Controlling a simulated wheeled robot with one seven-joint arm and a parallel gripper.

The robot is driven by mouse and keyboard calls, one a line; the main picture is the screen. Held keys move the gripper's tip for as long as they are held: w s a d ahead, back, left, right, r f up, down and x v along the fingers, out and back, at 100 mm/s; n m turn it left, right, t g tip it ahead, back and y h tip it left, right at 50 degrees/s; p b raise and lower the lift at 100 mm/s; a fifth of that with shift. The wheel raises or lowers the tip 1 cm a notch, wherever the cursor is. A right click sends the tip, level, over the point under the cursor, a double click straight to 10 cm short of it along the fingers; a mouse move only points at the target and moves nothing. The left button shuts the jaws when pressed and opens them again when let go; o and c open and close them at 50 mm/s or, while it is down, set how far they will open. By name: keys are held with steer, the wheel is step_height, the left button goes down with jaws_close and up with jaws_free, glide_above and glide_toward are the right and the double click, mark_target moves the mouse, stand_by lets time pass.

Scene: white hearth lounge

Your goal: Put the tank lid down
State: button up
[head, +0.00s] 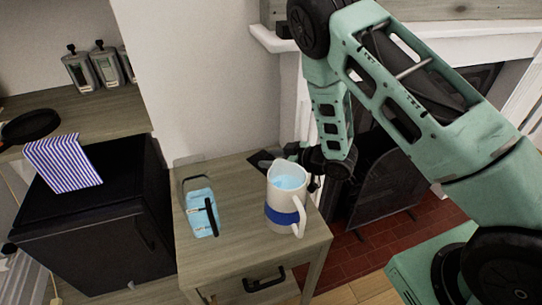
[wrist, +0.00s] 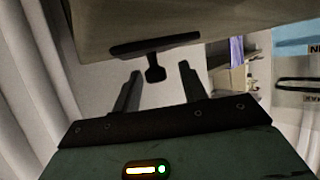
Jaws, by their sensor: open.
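The tank lid shows in the wrist view as a flat dark plate with a knob (wrist: 154,46). It appears to lie on the wooden cabinet top (head: 245,240), seen upside down in that view. In the head view a dark flat piece that looks like the lid (head: 260,158) lies at the back of the top, partly hidden by the jug. My gripper (wrist: 158,82) is open, with the knob between its fingertips and no visible grip on it. In the head view my gripper is mostly hidden beside the jug. The light-blue tank (head: 200,211) with dark handles stands at left.
A white jug (head: 281,213) with a blue band and blue liquid stands close to my gripper. A black box-like unit (head: 95,225) with a striped cloth (head: 62,164) is at left. The fireplace (head: 385,185) is at right.

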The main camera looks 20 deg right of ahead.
steer(key=v, duration=1.1)
steer(key=shift+d+r, duration=0.2)
steer(key=shift+r, duration=0.05)
